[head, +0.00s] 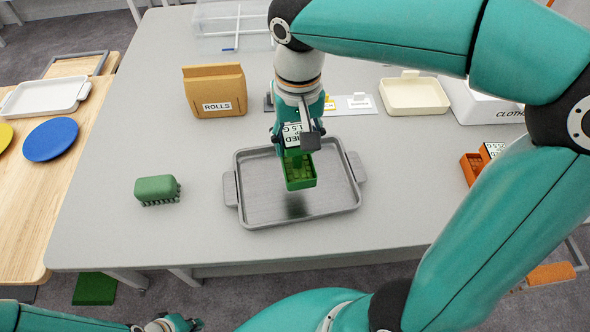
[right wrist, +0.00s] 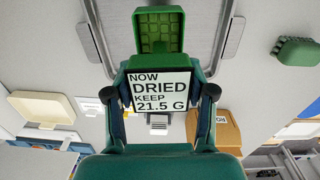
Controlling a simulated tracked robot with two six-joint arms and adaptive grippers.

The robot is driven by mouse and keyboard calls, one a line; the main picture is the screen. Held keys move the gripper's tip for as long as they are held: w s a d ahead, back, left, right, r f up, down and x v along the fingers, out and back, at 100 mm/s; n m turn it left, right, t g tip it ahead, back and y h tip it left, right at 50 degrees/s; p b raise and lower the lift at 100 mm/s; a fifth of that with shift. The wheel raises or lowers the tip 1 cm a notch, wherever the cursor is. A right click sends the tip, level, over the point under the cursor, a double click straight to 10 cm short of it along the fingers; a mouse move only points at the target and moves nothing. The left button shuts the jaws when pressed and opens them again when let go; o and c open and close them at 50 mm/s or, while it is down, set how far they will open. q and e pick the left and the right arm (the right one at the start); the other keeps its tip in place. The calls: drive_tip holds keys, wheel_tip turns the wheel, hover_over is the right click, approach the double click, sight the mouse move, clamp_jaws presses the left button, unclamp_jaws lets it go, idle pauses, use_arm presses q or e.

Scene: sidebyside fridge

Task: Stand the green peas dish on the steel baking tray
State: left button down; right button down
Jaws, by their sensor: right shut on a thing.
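The green peas dish (head: 300,178) is a small green box with a gridded inside, and it also shows at the top of the right wrist view (right wrist: 158,34). A white card reading "NOW DRIED KEEP 21.5 G" (right wrist: 158,92) stands at its gripper side. My right gripper (head: 297,140) is shut on the dish and holds it over the middle of the steel baking tray (head: 300,219). A dark reflection shows below the dish, which appears a little above the tray floor. My left gripper (head: 172,323) is partly cut off at the bottom edge, away from the tray.
A green brush (head: 157,189) lies left of the tray. A brown "ROLLS" bag (head: 214,90) stands behind, with a cream tray (head: 414,96) at the back right. An orange box (head: 473,166) is at the right, partly behind my arm. The grey table's front left is clear.

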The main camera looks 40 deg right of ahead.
sight(297, 170)
wheel_tip(297, 170, down, 9)
drive_tip(key=shift+f, duration=0.2)
idle(0.3)
drive_tip(key=shift+f+b, duration=0.2)
drive_tip(key=shift+b, duration=0.2)
drive_tip(key=shift+c, duration=1.9)
unclamp_jaws()
drive_tip(key=shift+r, duration=0.1)
drive_tip(key=shift+r, duration=0.1)
wheel_tip(297, 170, up, 11)
drive_tip(key=shift+r+p, duration=0.15)
drive_tip(key=shift+p, duration=0.45)
drive_tip(key=shift+r, duration=0.4)
